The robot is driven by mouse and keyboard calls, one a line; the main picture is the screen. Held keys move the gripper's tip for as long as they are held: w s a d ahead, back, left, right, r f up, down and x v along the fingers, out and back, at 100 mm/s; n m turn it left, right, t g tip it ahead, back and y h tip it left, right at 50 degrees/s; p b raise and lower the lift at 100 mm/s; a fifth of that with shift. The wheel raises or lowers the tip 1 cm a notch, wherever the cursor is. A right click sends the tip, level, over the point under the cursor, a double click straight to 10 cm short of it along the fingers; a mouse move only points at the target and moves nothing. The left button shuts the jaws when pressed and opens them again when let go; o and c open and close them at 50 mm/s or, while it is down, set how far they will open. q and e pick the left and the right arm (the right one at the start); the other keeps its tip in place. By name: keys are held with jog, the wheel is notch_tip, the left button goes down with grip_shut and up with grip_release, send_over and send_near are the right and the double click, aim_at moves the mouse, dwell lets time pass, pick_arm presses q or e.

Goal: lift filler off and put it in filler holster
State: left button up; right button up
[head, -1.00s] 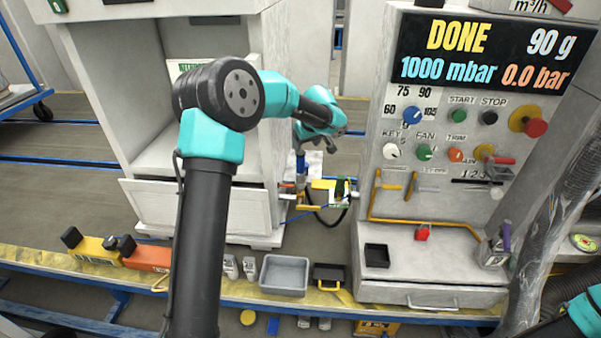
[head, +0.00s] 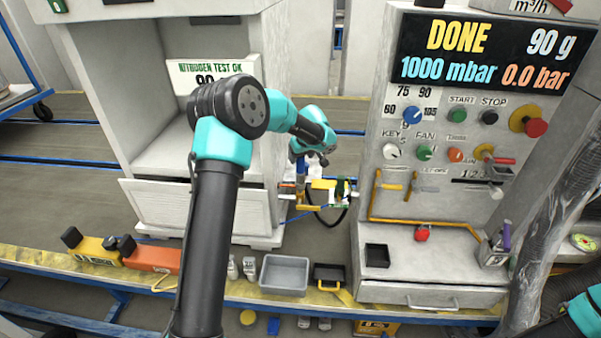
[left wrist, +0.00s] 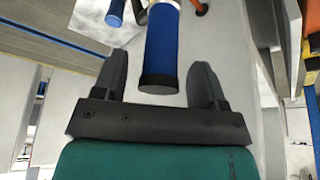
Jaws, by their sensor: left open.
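The filler is the blue cylinder (head: 301,169) with a dark end, standing on the yellow and brass fittings (head: 308,206) between the two cabinets. In the left wrist view the blue filler (left wrist: 161,50) lies between my finger pads, with its black end near the palm. My left gripper (head: 312,158) is open around the filler, with a gap visible on both sides. The gripper hides the filler's upper part in the head view. I cannot tell for certain which part is the filler holster; a metal holder (head: 492,255) with a purple-handled tool is at the right. My right gripper is out of view.
The control station (head: 425,220) stands to the right, with knobs and a yellow pipe. A white cabinet (head: 195,210) is on the left. A grey tray (head: 285,275) and a black bin (head: 328,276) sit along the front ledge. A black hose loops below the fittings.

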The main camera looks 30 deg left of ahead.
pick_arm(q)
jog(key=shift+x, duration=1.3)
jog(key=shift+c, duration=0.4)
grip_shut()
